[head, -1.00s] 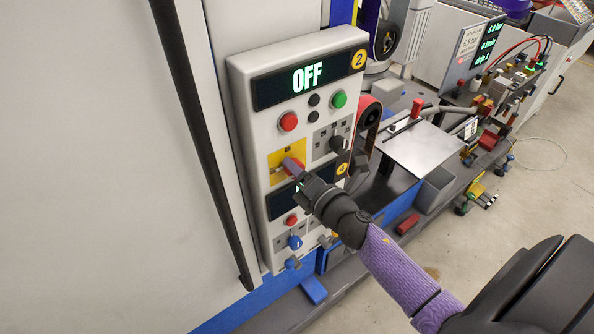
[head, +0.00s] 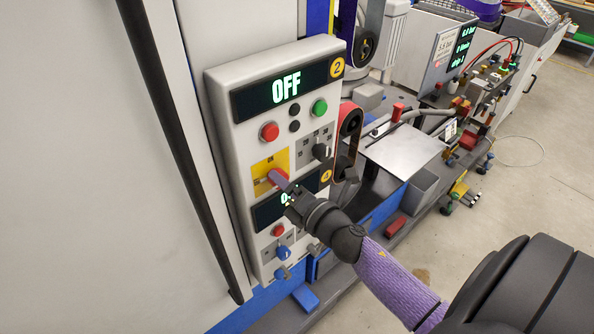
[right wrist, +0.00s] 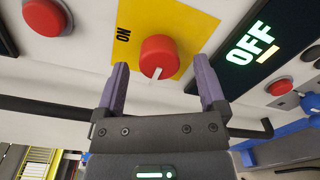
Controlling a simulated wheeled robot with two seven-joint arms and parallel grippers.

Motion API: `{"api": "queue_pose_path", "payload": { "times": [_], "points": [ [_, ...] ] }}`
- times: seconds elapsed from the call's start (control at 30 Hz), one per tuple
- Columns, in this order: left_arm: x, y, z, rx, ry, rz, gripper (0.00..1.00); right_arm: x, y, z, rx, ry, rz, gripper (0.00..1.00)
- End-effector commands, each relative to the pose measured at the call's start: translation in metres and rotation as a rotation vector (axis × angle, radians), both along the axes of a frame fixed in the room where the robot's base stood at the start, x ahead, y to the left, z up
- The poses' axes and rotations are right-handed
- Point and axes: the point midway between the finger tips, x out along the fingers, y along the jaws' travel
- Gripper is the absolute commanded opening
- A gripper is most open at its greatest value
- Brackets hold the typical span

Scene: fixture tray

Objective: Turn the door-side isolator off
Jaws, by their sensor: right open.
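The isolator is a red rotary knob (right wrist: 158,57) on a yellow plate (right wrist: 190,28), and an "ON" mark shows at the plate's left in the right wrist view. The knob's white pointer aims down there, not at "ON". In the head view the yellow plate (head: 262,163) sits mid-panel, with the knob partly hidden by my fingers. My right gripper (right wrist: 160,66) is open, one finger on each side of the knob, with visible gaps. It also shows in the head view (head: 280,181). The upper display (head: 285,87) reads OFF. The lower display reads OFF (right wrist: 250,48). My left gripper is out of view.
A long black door handle (head: 180,150) runs left of the panel. A bench with a metal plate (head: 403,150) stands right.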

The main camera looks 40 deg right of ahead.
Motion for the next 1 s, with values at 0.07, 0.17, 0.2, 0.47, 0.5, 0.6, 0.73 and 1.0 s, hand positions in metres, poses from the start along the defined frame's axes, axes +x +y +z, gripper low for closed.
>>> {"api": "queue_pose_path", "payload": {
  "times": [0.07, 0.17, 0.2, 0.47, 0.5, 0.6, 0.73, 1.0],
  "points": [
    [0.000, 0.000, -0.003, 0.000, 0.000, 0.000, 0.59, -0.019, -0.001, -0.002, 0.000, 0.004, 0.000, 0.90],
    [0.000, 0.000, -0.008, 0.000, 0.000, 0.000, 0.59, -0.045, -0.003, -0.002, 0.000, 0.004, 0.000, 0.90],
    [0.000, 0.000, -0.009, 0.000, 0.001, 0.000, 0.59, -0.054, -0.004, -0.002, 0.000, 0.004, 0.000, 0.90],
    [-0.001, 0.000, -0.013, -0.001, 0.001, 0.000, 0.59, -0.081, -0.006, 0.002, 0.000, 0.001, 0.000, 0.90],
    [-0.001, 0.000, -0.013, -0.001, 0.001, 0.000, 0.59, -0.081, -0.006, 0.002, -0.001, 0.001, 0.000, 0.90],
    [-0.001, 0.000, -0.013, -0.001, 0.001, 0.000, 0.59, -0.081, -0.006, 0.002, -0.001, 0.000, 0.000, 0.90],
    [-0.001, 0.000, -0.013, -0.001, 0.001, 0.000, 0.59, -0.081, -0.006, 0.002, -0.001, 0.001, 0.000, 0.90],
    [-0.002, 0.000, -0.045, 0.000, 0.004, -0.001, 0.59, -0.086, -0.015, -0.090, 0.229, 0.154, -0.092, 0.90]
  ]
}}
